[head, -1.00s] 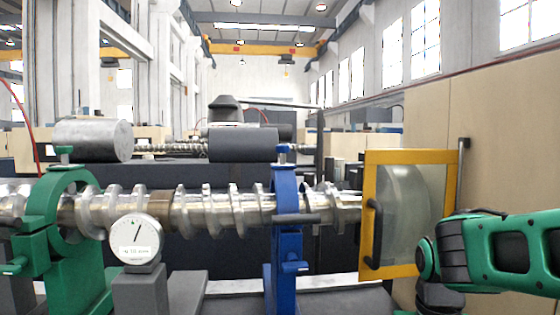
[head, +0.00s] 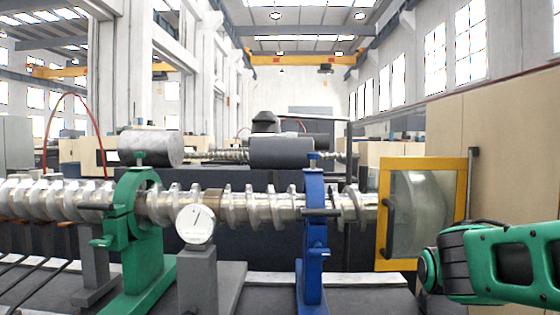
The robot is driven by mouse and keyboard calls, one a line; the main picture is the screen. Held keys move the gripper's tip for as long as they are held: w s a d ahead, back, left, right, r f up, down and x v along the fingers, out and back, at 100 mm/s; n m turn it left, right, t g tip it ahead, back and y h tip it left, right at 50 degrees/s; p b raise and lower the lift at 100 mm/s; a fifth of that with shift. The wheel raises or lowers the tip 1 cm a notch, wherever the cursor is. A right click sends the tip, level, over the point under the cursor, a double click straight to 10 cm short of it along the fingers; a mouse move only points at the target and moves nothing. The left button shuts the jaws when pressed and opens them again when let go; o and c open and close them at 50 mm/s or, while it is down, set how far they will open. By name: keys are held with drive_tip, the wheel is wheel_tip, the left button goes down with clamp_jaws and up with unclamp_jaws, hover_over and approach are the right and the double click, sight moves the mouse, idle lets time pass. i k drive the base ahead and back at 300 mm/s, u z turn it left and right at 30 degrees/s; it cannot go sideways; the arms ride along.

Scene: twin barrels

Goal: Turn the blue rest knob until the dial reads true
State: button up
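The blue rest (head: 314,235) stands around the shiny screw (head: 258,207) right of centre. It has a blue knob (head: 313,156) on top and a handle with a dark bar and a lower knob on its front; I cannot tell which is the task's knob. The round white dial (head: 195,224) sits on a grey post left of the blue rest. Its thin needle points up and slightly right; its lettering is too small to read. My green arm enters at the lower right, and my gripper is outside the view.
A green rest (head: 135,235) stands around the screw left of the dial. A yellow-framed window guard (head: 379,240) is right of the blue rest, between it and my arm. Two cylinders lie behind the screw. Rods with orange ends lie at the lower left.

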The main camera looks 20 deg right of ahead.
sight(313, 156)
drive_tip(key=u, duration=2.6)
drive_tip(key=i, duration=1.25)
drive_tip(key=z, duration=2.95)
